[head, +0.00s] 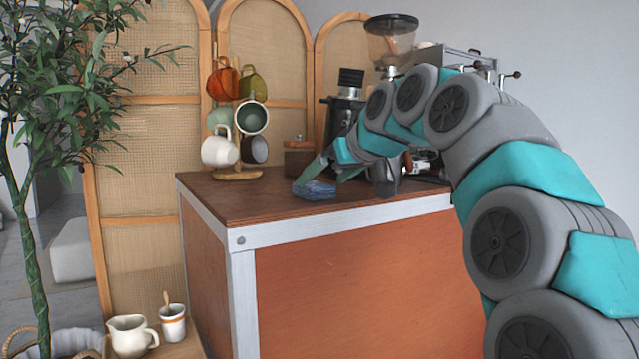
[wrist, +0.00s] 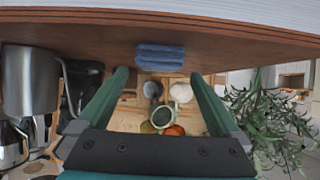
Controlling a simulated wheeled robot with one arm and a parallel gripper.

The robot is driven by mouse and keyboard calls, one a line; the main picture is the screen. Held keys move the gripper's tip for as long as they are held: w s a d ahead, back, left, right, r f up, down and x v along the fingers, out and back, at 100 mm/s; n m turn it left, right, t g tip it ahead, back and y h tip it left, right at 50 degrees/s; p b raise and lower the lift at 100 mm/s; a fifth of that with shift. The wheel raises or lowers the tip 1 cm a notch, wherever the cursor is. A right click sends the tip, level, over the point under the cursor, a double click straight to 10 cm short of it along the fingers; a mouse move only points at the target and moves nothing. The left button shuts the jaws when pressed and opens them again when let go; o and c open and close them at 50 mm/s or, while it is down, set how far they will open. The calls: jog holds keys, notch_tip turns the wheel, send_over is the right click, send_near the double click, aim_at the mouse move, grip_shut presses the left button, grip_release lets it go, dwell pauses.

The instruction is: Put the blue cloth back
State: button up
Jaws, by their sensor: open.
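The blue cloth (head: 316,191) lies folded on the brown top of the coffee cart (head: 240,203), near its front edge. It also shows in the wrist view (wrist: 160,58), centred across the gap between my fingers and just beyond the fingertips. My gripper (head: 319,181) is open, its two green fingers reaching down at the cloth, one to each side. In the wrist view my gripper (wrist: 158,75) holds nothing. I cannot tell whether a fingertip touches the cloth.
A mug tree with several mugs (head: 220,151) stands left of the cloth at the back. A metal pitcher (head: 384,178) stands close on the right, by the grinder (head: 391,40). A plant (head: 60,90) is at far left. A low shelf holds a cream jug (head: 130,336).

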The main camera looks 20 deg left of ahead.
jog(key=v, duration=0.8)
jog(key=s+d+f+m+g+h, duration=0.15)
jog(key=s+d+f, duration=0.3)
jog(key=f, duration=0.45)
jog(key=s+d+f+m+g+h, duration=0.1)
jog(key=s+d+f+m+h, duration=0.2)
jog(key=d+f, duration=0.45)
jog(key=s+d+f+g+h, duration=0.2)
jog(key=s+d+f, duration=0.25)
jog(key=f, duration=0.55)
jog(key=s+d+f+m+g+h, duration=0.1)
jog(key=s+d+f+m+g, duration=0.1)
jog(key=s+d+f, duration=0.4)
jog(key=s+d+f+m+g+h, duration=0.1)
jog(key=s+d+f+m+g, duration=0.2)
jog(key=s+d+f, duration=0.4)
jog(key=s+f, duration=0.7)
jog(key=s, duration=0.4)
jog(key=shift+s+h, duration=0.35)
jog(key=shift+s, duration=0.05)
